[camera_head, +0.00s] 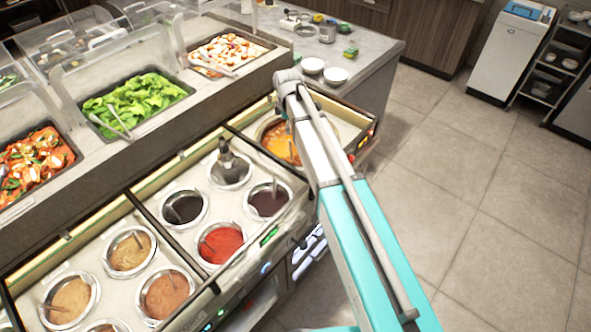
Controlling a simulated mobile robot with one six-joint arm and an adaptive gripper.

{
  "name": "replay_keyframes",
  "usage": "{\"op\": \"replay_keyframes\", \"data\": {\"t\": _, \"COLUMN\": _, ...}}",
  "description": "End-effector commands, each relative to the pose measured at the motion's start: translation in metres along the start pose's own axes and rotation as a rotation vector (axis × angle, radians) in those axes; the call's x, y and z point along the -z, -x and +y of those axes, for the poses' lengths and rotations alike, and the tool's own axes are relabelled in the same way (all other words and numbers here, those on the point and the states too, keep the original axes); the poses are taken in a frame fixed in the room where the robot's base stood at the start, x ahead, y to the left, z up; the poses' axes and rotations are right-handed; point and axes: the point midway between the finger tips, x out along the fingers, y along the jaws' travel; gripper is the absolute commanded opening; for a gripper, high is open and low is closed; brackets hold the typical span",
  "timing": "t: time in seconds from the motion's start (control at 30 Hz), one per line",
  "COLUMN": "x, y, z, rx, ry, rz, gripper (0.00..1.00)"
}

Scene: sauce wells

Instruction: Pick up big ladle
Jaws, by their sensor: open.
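My arm rises from the bottom right and bends over the far end of the sauce counter. Its grey wrist parts are above a large round well of orange soup (277,146). The gripper's fingers are hidden behind my own arm. I cannot clearly make out the big ladle; the arm covers part of the soup well. A dark upright object (227,152) stands in a metal well left of the arm, and I cannot tell what it is.
Sauce wells fill the counter, including red sauce (221,243), dark sauce (184,207) and brown sauce (130,250). Trays of lettuce (135,102) and kimchi (38,160) sit behind clear guards. White bowls (335,75) stand on the back counter. The floor (480,190) at right is clear.

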Motion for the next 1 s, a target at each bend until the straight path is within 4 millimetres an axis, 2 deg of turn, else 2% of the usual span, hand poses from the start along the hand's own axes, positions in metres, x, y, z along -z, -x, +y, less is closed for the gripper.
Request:
{"op": "replay_keyframes", "data": {"t": 0.03, "x": 0.000, "y": -0.008, "z": 0.000, "rx": 0.000, "ry": 0.000, "rz": 0.000, "gripper": 0.60}}
{"op": "replay_keyframes", "data": {"t": 0.6, "x": 0.001, "y": -0.051, "z": 0.000, "rx": 0.000, "ry": 0.001, "rz": 0.000, "gripper": 0.60}}
{"op": "replay_keyframes", "data": {"t": 1.0, "x": 0.001, "y": -0.060, "z": 0.000, "rx": 0.000, "ry": 0.001, "rz": 0.000, "gripper": 0.60}}
